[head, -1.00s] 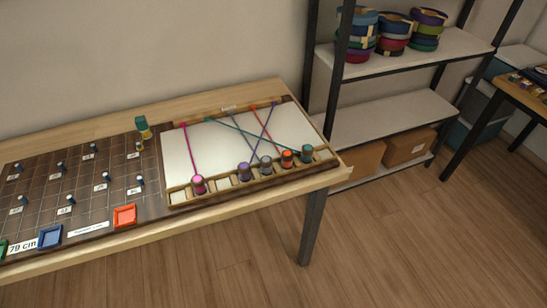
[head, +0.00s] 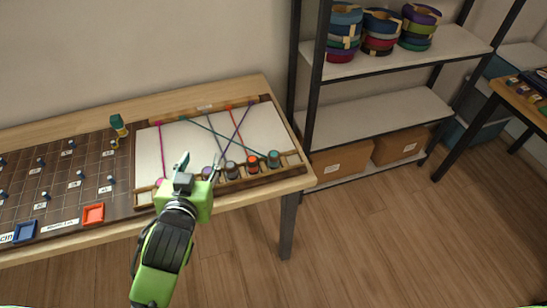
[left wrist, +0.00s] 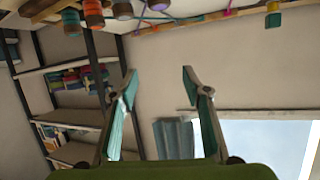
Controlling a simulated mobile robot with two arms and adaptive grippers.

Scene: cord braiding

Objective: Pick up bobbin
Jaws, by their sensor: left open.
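On the braiding board (head: 276,118), cords run down to several bobbins in a slotted rail along its near edge. A purple bobbin (head: 207,172), a grey bobbin (head: 231,170), an orange bobbin (head: 253,164) and a teal bobbin (head: 273,159) stand there. The magenta bobbin is mostly hidden behind my gripper. My left gripper (head: 199,163) is open and empty over the rail's left part, close to the purple bobbin in the picture. In the left wrist view its fingers (left wrist: 158,82) are spread, with bobbins such as the teal one (left wrist: 71,21) along the top edge. My right gripper is not in view.
Left of the board is a dark gridded mat (head: 60,180) with small pegs, a red tray (head: 93,214) and a blue tray (head: 24,231). A teal-topped object (head: 118,124) stands behind. A shelf (head: 385,120) with cord spools and cardboard boxes stands to the right.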

